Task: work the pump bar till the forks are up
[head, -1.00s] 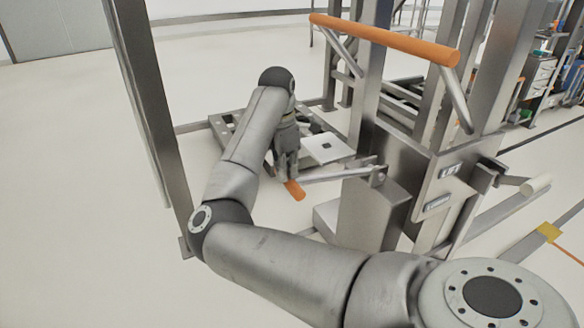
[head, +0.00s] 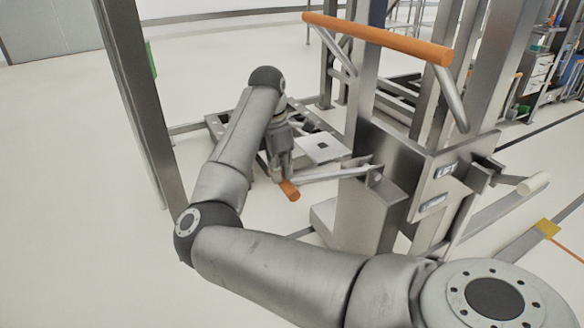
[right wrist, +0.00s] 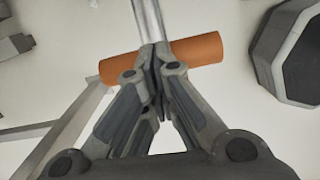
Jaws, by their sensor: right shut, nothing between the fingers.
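The pump bar (head: 330,174) is a grey lever that sticks out left from the lifter's body and ends in an orange grip (head: 290,190). My right gripper (head: 280,180) is at the orange grip, pointing down, with its fingers shut and nothing between them. In the right wrist view the closed fingertips (right wrist: 157,72) lie over the middle of the orange grip (right wrist: 200,50), where the grey bar joins it; whether they touch it I cannot tell. The forks are not clearly made out behind the lifter's frame. My left gripper is not in view.
The lifter's steel body (head: 365,215) stands right of my right arm, with an orange push handle (head: 375,38) above it. A steel post (head: 140,110) rises on the left. A shelf with bins (head: 545,70) is at the far right. The floor at left is clear.

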